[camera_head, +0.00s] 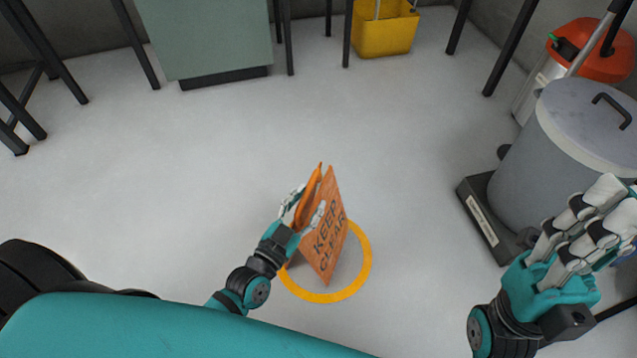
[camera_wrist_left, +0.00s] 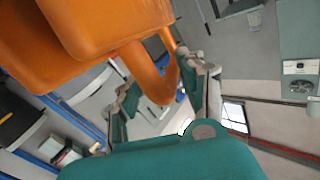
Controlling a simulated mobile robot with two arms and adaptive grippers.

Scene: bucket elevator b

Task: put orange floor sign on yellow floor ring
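The orange floor sign (camera_head: 329,232) is a folded panel sign reading "KEEP CLEAR". I cannot tell whether the sign's lower edges touch the floor. My left gripper (camera_head: 298,203) is at the sign's upper left, its fingers partly hidden by it. In the left wrist view the sign (camera_wrist_left: 100,25) fills the upper left, and its looped handle lies between the fingers (camera_wrist_left: 160,82), which close in on it. My right gripper (camera_head: 590,215) is empty, fingers spread.
A grey lidded drum (camera_head: 550,165) on a dark base stands at the right, near my right gripper. An orange-topped machine (camera_head: 592,50), a yellow bucket (camera_head: 384,28) and a green-grey cabinet (camera_head: 205,35) stand at the back. The floor around the ring is clear.

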